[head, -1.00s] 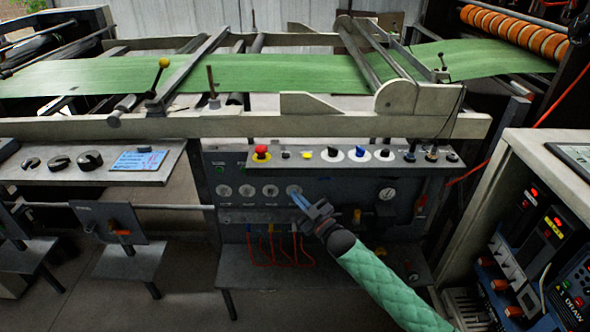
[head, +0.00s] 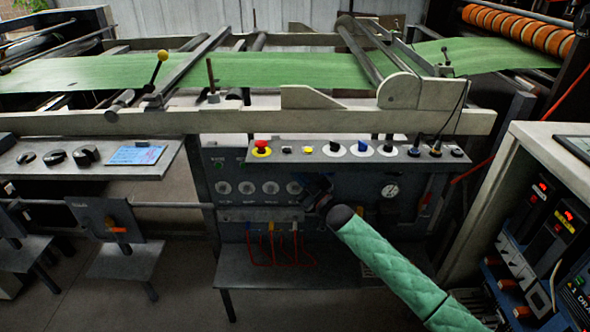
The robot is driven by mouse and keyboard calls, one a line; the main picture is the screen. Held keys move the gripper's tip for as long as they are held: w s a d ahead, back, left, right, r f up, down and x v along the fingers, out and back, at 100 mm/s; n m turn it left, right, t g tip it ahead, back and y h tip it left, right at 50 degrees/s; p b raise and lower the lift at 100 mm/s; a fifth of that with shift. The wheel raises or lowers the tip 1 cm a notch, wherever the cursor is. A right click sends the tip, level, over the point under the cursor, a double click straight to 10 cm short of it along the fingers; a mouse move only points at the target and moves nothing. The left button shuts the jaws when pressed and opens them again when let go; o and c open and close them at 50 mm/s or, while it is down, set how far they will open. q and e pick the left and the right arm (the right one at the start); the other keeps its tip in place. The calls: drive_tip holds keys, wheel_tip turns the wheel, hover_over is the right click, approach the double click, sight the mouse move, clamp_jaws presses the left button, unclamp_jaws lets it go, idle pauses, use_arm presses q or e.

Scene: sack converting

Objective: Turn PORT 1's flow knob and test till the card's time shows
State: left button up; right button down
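A dark control panel (head: 235,165) under the web frame carries a row of several round white dials (head: 270,188). Their labels are too small to read, so I cannot tell which one is PORT 1. A blue card (head: 138,155) lies on the left shelf beside three black knobs (head: 86,155); its writing is not legible. My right gripper (head: 314,188) is in front of the panel, just right of the rightmost dial (head: 293,187). Its fingertips are dark and foreshortened, so contact and opening are unclear. My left gripper is not in view.
A ledge above the dials holds a red button (head: 262,147) and several switches. Orange-red hoses (head: 272,248) hang below over a grey shelf (head: 265,272). A pressure gauge (head: 390,191) is to the right. A cabinet with lit displays (head: 545,215) stands at far right.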

drive_tip(key=shift+w, duration=0.25)
idle(1.9)
drive_tip(key=shift+w+d+r, duration=0.1)
drive_tip(key=shift+w+r, duration=0.1)
drive_tip(key=shift+w, duration=0.1)
